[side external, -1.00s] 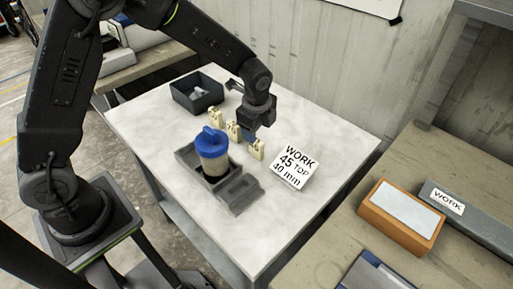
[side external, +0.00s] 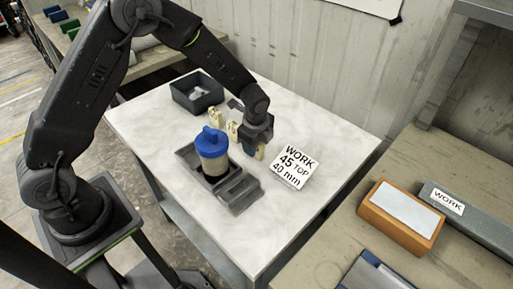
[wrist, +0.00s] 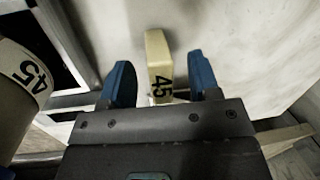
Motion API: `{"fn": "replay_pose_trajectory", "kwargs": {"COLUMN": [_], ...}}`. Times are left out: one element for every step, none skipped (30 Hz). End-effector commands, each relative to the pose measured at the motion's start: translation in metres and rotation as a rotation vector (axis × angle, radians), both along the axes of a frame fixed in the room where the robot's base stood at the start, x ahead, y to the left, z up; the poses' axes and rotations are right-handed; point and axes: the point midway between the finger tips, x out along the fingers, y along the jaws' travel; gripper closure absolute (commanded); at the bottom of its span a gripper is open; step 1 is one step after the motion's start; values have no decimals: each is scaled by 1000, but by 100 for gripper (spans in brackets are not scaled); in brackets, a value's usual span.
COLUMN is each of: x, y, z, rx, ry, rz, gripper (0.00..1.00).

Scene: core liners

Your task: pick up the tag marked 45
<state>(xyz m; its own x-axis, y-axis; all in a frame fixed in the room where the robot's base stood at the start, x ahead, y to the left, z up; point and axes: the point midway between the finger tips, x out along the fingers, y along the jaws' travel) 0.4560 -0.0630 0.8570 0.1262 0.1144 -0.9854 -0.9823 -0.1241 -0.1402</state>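The cream tag marked 45 (wrist: 158,62) stands between the two blue fingers of my gripper (wrist: 160,72) in the wrist view, with a visible gap on each side. In the side view my gripper (side external: 257,142) is low over the rightmost tag (side external: 260,154), hiding most of it. My gripper is open. Two other cream tags, one at the left (side external: 216,118) and one in the middle (side external: 232,128), stand in the same row; their marks are too small to read.
A blue-capped liner (side external: 212,152) stands in a grey holder (side external: 238,191); a 45 label (wrist: 30,75) shows at left in the wrist view. A card (side external: 294,166) reads WORK, 45 TOP, 40 mm. A dark bin (side external: 197,101) stands behind.

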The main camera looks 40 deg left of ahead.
Motion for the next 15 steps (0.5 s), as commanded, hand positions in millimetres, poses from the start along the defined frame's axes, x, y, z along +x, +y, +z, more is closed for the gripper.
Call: {"fn": "replay_pose_trajectory", "kwargs": {"x": [0,0,0,0,0,0,0,0,0,0,0,0,0,0,0], "y": [0,0,0,0,0,0,0,0,0,0,0,0,0,0,0], "z": [0,0,0,0,0,0,0,0,0,0,0,0,0,0,0], "rx": [0,0,0,0,0,0,0,0,0,0,0,0,0,0,0], "ry": [0,0,0,0,0,0,0,0,0,0,0,0,0,0,0], "rz": [0,0,0,0,0,0,0,0,0,0,0,0,0,0,0], "gripper": [49,52,55,58,61,65,68,71,75,77,80,84,87,90,94]}}
